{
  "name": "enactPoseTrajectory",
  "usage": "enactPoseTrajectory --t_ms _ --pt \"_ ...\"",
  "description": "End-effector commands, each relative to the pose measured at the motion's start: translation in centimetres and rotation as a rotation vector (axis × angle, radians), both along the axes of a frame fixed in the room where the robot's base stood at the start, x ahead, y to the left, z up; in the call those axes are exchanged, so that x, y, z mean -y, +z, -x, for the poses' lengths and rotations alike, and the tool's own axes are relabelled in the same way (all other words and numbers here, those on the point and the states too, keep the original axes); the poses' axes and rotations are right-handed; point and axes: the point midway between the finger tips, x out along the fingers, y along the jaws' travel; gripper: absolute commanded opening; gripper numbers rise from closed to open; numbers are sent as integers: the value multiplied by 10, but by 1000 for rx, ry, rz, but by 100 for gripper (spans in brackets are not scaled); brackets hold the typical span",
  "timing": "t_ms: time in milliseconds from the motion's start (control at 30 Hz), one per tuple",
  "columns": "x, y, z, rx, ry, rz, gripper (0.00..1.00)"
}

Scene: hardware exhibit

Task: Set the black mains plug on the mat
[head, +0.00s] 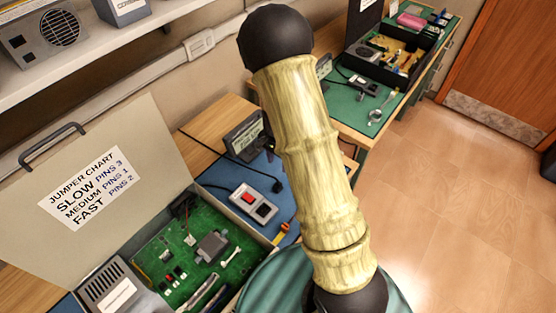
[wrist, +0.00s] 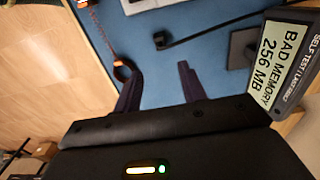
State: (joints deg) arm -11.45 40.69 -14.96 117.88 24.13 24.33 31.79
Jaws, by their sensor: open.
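The black mains plug (wrist: 162,41) is at the end of a black cord, over the blue mat (wrist: 160,75) in the wrist view. In the head view the plug (head: 277,186) appears to rest on the blue mat (head: 215,175), beside a grey switched socket block (head: 253,203). My gripper (wrist: 158,86) is open and empty, its two dark fingers above the mat. The plug is beyond the fingertips, apart from them. In the head view my arm hides most of the gripper.
A display reading "BAD MEMORY 256 MB" (wrist: 282,62) stands close at the gripper's right. A dark square piece (wrist: 242,48) lies beside it. An orange-ringed object (wrist: 122,73) lies near the left finger. An open case (head: 120,180) with a green circuit board stands at lower left.

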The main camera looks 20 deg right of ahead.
Motion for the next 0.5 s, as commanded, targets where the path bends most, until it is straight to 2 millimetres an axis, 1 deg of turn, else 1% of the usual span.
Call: enactPoseTrajectory --t_ms 67,167,267,367,400,500 --pt "0 2 1 2 6 -1 41" --pt "0 12 5 11 40 -7 41" --pt "-1 31 16 31 119 -15 41" --pt "-2 57 32 61 236 -20 41" --pt "-2 68 40 75 290 -19 41" --pt "-2 93 61 108 429 -11 41"
